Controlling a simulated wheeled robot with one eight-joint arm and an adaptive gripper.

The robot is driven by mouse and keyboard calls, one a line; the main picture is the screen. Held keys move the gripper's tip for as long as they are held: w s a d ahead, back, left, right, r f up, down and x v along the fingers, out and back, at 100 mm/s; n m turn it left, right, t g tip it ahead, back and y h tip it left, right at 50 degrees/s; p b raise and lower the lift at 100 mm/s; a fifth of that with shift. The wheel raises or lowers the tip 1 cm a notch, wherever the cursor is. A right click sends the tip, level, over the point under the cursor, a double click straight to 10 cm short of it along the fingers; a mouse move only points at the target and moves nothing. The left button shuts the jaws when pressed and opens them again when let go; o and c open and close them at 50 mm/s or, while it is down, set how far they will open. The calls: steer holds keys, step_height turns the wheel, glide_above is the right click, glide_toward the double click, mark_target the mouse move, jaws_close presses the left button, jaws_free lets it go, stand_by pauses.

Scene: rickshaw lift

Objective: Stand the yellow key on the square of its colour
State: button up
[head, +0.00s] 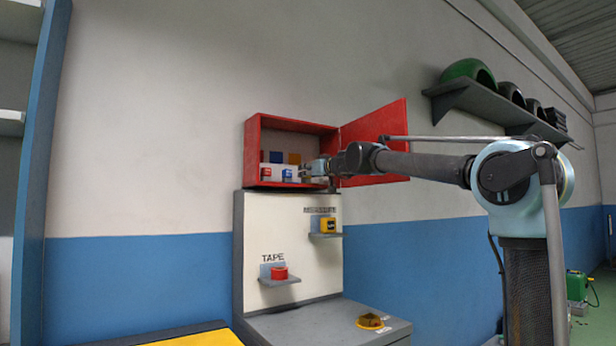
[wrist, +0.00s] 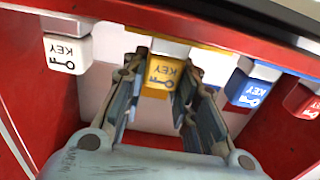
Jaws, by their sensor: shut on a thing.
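The yellow key (wrist: 160,75), a small block with a KEY label upside down in the wrist view, sits between the two fingers of my gripper (wrist: 155,88), which are shut on it. A grey piece (wrist: 170,47) lies against its upper edge in that view. A yellow strip (wrist: 215,50) shows just right of it; I cannot tell whether the key touches it. In the head view my gripper (head: 319,171) is inside the red cabinet (head: 252,150), at its right side, and hides the key. An orange-yellow square (head: 294,158) and a blue square (head: 276,157) show inside the cabinet.
A white key (wrist: 67,53) is left of my gripper; a blue key (wrist: 250,88) and a red key (wrist: 303,100) are right. The cabinet door (head: 380,140) stands open. Below are a yellow item (head: 328,225), red tape (head: 279,272) and an amber dome (head: 370,321).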

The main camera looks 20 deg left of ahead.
steer(key=o, duration=1.1)
steer(key=v, duration=1.2)
